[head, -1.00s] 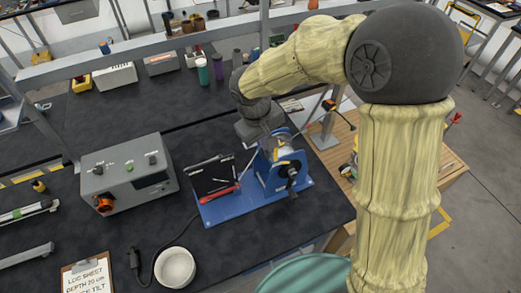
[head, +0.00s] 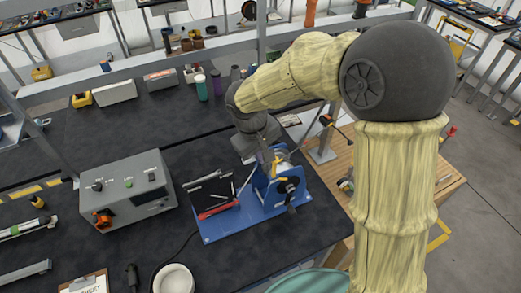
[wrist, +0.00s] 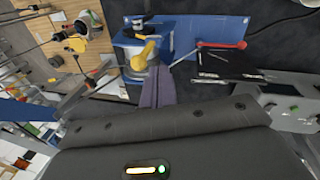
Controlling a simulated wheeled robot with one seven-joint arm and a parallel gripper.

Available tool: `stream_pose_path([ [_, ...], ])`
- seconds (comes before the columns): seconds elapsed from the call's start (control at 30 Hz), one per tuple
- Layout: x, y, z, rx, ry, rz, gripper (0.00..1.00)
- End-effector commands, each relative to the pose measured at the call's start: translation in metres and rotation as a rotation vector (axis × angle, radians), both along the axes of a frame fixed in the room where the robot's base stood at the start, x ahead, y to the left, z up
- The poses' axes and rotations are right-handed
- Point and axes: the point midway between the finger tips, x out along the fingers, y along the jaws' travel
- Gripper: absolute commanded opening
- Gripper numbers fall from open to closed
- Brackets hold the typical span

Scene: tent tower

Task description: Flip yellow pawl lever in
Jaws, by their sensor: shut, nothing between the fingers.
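The yellow pawl lever (wrist: 139,61), with a rounded knob end, is on the blue winch-like stand (wrist: 128,40) in the wrist view. In the head view the lever (head: 276,166) shows small, on top of the blue stand (head: 265,186). My gripper (wrist: 158,70) has its purple-grey fingers shut together with nothing between them. The fingertips are just to the right of the lever's knob in the wrist view; I cannot tell whether they touch it. In the head view my gripper (head: 263,158) reaches down from above beside the stand, and its tips are partly hidden.
A black panel with a red-handled tool (head: 216,210) lies on the blue base plate left of the stand. A grey control box (head: 127,193) stands further left. A white bowl (head: 174,280) is at the front. A wooden table (head: 330,165) adjoins at right.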

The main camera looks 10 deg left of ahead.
Motion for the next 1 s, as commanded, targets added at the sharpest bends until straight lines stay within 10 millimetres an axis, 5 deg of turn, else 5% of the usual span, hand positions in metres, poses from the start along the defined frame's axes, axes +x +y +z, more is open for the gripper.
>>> stream_pose_path([
  [0.33,-0.013,0.022,0.022,0.002,-0.002,-0.007,0.0],
  [0.8,-0.007,0.006,0.104,0.004,-0.003,-0.004,0.0],
  [1.0,-0.007,0.003,0.116,0.0,0.0,-0.003,0.0],
])
